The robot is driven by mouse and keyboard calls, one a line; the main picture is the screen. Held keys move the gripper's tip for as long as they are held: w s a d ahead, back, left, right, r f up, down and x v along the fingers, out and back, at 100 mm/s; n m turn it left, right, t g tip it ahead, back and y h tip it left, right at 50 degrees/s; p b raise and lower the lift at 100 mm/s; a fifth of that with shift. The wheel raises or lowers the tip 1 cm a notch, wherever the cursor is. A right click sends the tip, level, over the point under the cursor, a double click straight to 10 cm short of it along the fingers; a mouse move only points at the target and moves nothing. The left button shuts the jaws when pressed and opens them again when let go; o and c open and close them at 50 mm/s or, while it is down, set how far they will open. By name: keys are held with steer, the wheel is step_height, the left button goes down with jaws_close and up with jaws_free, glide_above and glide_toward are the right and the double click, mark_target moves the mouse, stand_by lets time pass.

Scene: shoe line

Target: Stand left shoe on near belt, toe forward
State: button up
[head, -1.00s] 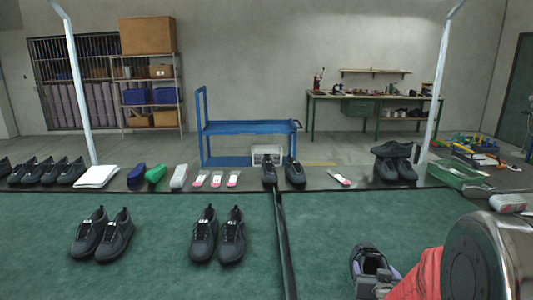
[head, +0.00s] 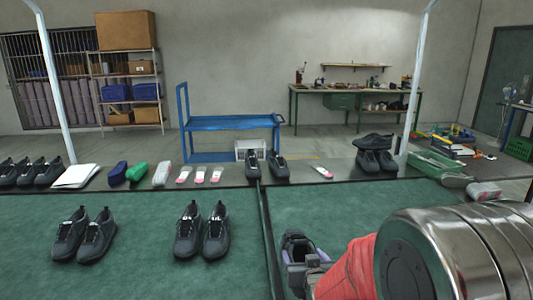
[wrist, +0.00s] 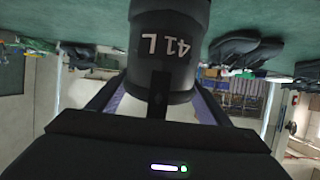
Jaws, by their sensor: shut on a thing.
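My gripper (head: 305,262) is over the green near belt (head: 420,215), just right of its dark seam, partly hidden by my red and metal arm. In the wrist view my gripper (wrist: 160,95) is shut on the left shoe (wrist: 170,40), a dark shoe marked "41 L", with a finger on each side.
Two pairs of dark shoes stand on the belt's left part, one pair (head: 83,236) further left and one pair (head: 202,232) nearer the seam. A dark strip behind holds more shoes (head: 265,165), insoles and a green crate (head: 433,163). The belt's right part looks clear.

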steer(key=s+f, duration=0.1)
steer(key=f, duration=0.1)
steer(key=s+f, duration=0.3)
steer(key=f, duration=0.1)
steer(key=shift+s+d, duration=0.15)
steer(key=shift+s, duration=0.15)
steer(key=shift+s+f, duration=0.1)
steer(key=shift+s, duration=0.1)
